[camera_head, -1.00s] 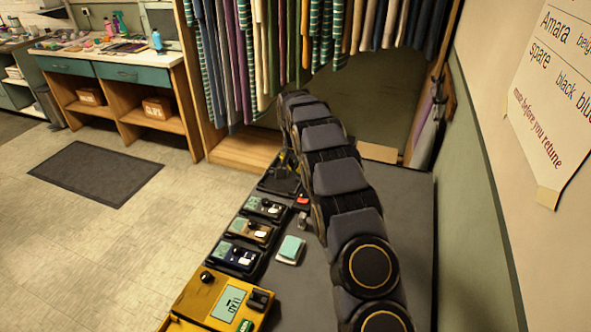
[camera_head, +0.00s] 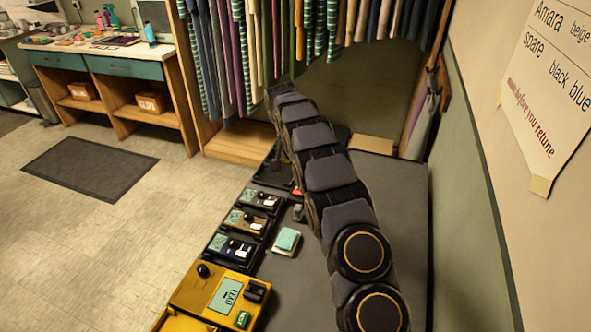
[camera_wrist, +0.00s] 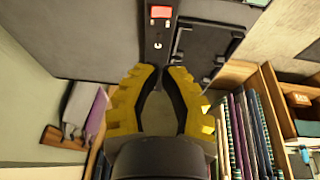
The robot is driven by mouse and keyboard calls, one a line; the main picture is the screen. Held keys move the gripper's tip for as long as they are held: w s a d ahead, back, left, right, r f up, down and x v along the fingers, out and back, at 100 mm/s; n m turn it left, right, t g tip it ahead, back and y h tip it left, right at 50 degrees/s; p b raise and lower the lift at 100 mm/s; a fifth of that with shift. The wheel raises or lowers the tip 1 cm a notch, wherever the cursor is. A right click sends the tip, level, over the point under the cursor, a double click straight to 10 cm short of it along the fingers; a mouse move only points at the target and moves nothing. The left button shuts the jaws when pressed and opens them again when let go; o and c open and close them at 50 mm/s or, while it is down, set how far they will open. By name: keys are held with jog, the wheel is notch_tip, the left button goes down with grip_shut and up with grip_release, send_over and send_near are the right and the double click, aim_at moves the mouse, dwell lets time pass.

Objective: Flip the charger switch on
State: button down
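A red switch (camera_wrist: 160,12) sits on a narrow dark strip at the top of the wrist view, with a small pale dot below it. In the head view a bit of red (camera_head: 297,192) shows beside my arm, mostly hidden by it. A black tray-like unit (camera_wrist: 205,45), perhaps the charger, lies right of the strip. My gripper (camera_wrist: 162,69) has yellow fingers with black pads, their tips almost together and nothing seen between them. The tips appear below the switch in the picture, apart from it. My gripper is hidden in the head view.
Several small meters (camera_head: 232,246) and a larger yellow meter (camera_head: 222,295) line the grey bench's (camera_head: 405,215) left edge. A teal-topped pad (camera_head: 287,240) lies beside them. Hanging clothes (camera_head: 330,30) are at the back. A wall (camera_head: 470,180) bounds the right.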

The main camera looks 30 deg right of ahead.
aim_at(299, 192)
jog(key=x, duration=0.7)
jog(key=s+x, duration=0.1)
jog(key=x, duration=0.3)
jog(key=shift+w+a+f, duration=0.1)
jog(key=shift+a+f, duration=0.05)
jog(key=shift+f, duration=0.7)
